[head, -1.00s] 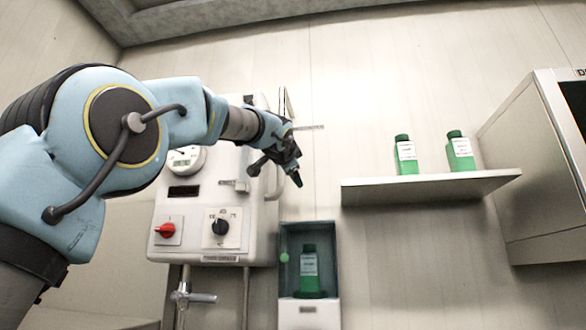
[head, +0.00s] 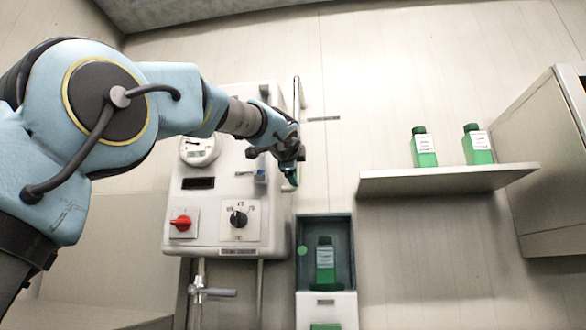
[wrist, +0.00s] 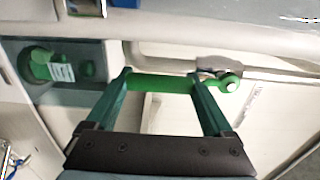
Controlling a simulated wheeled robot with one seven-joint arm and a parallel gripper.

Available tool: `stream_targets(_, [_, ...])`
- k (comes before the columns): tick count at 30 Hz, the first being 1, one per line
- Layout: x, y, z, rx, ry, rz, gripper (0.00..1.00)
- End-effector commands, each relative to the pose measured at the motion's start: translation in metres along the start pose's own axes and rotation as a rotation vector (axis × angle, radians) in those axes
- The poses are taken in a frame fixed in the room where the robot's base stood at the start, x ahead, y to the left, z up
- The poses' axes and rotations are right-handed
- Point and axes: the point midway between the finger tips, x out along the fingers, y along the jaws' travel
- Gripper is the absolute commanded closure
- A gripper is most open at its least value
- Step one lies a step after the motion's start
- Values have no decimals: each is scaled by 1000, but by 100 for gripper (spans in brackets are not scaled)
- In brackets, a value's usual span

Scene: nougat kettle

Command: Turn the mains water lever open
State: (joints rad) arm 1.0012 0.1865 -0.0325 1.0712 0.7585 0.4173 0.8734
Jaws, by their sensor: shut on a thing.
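A green lever (wrist: 165,83) shows in the wrist view, its round end at a metal fitting (wrist: 208,72) on a pale pipe (wrist: 165,50). My gripper (wrist: 158,78) has its two fingers spread with the green bar between their tips, and is shut on it. In the head view my gripper (head: 292,178) is at the right side of the white control box (head: 215,220), pointing down. There the lever is mostly hidden by my gripper. I cannot tell how far it is turned.
A metal tap (head: 212,292) is below the box, which carries a red knob (head: 181,222) and a black knob (head: 239,218). A niche (head: 343,235) holds a green bottle (head: 325,262). A shelf (head: 445,181) at right holds two green bottles. The wall between is clear.

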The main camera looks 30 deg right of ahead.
Motion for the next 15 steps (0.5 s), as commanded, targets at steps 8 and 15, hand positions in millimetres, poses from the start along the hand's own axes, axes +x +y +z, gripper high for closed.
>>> stream_targets(8, [1, 2, 0, 9, -2, 3, 100])
stream_targets(15, [0, 1, 0, 8, -2, 2, 0])
